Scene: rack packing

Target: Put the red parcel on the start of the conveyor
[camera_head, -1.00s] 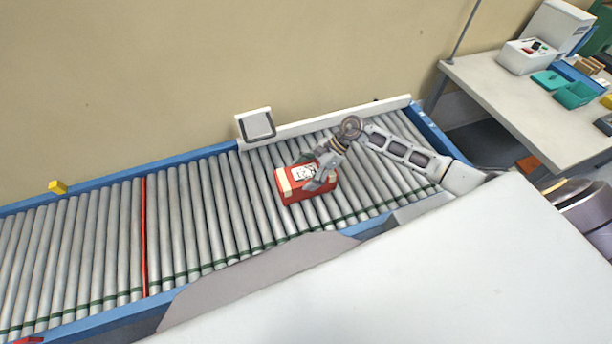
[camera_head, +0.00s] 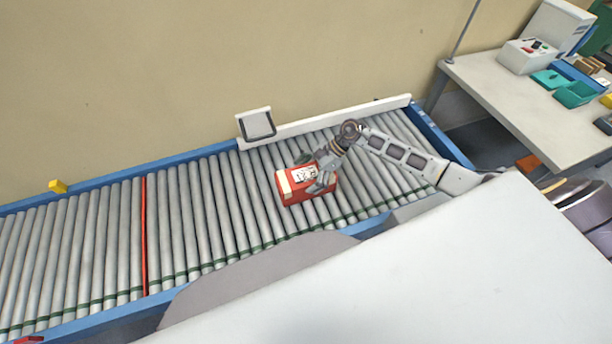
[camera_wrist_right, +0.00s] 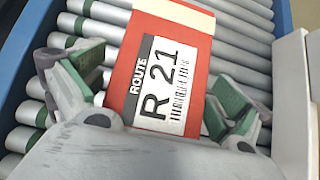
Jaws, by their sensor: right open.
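The red parcel (camera_head: 290,188) lies on the rollers of the conveyor (camera_head: 213,205), towards the right end of the stretch in view. It has a cream band and a white label. In the right wrist view the parcel (camera_wrist_right: 185,25) shows a label reading "ROUTE R 21". My right gripper (camera_head: 312,175) is at the parcel, over its right part. In the right wrist view its two green-padded fingers (camera_wrist_right: 160,95) stand apart, one on each side of the parcel, with a gap visible on both sides. My left gripper is not in view.
A red line (camera_head: 144,235) crosses the conveyor to the left. A white guide rail (camera_head: 330,123) and a grey square panel (camera_head: 257,124) stand along the wall side. A table (camera_head: 520,95) with bins and boxes is at the right. The rollers left of the parcel are clear.

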